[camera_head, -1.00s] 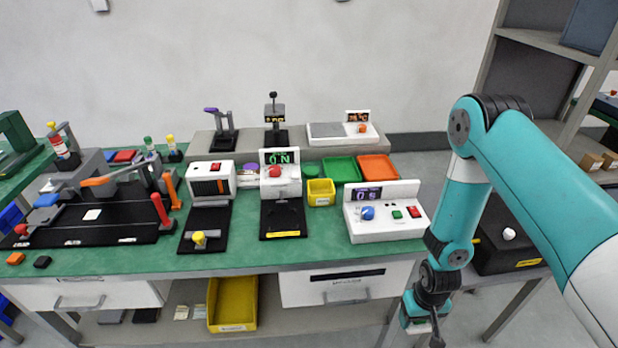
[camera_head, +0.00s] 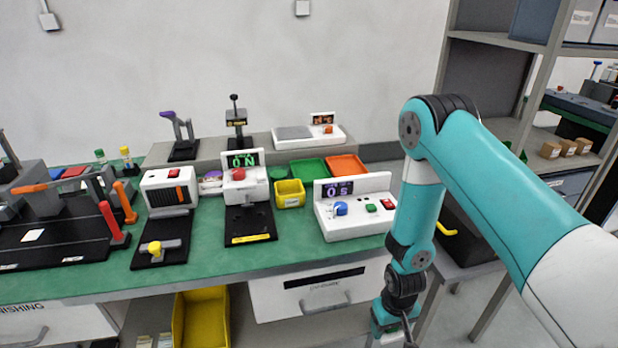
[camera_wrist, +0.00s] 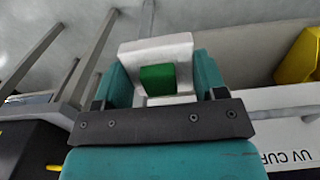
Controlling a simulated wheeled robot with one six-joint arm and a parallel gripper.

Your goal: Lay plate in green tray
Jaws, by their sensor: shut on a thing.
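The green tray (camera_head: 309,168) lies on the far part of the green bench, left of the orange tray (camera_head: 346,164). No object shows in it. My gripper (camera_wrist: 160,80) is shut on a white plate-like piece (camera_wrist: 168,48) with a green block (camera_wrist: 158,78) on its face. I take this piece to be the plate. In the head view my gripper (camera_head: 404,328) hangs low in front of the bench's right end, well below and right of the green tray. Its fingertips and the plate are cut off or too small there.
A white box with blue, green and red controls (camera_head: 350,212) stands in front of the trays. A yellow bin (camera_head: 289,194) and a press with a green display (camera_head: 245,190) stand left of it. A shelf rack (camera_head: 500,45) rises at right.

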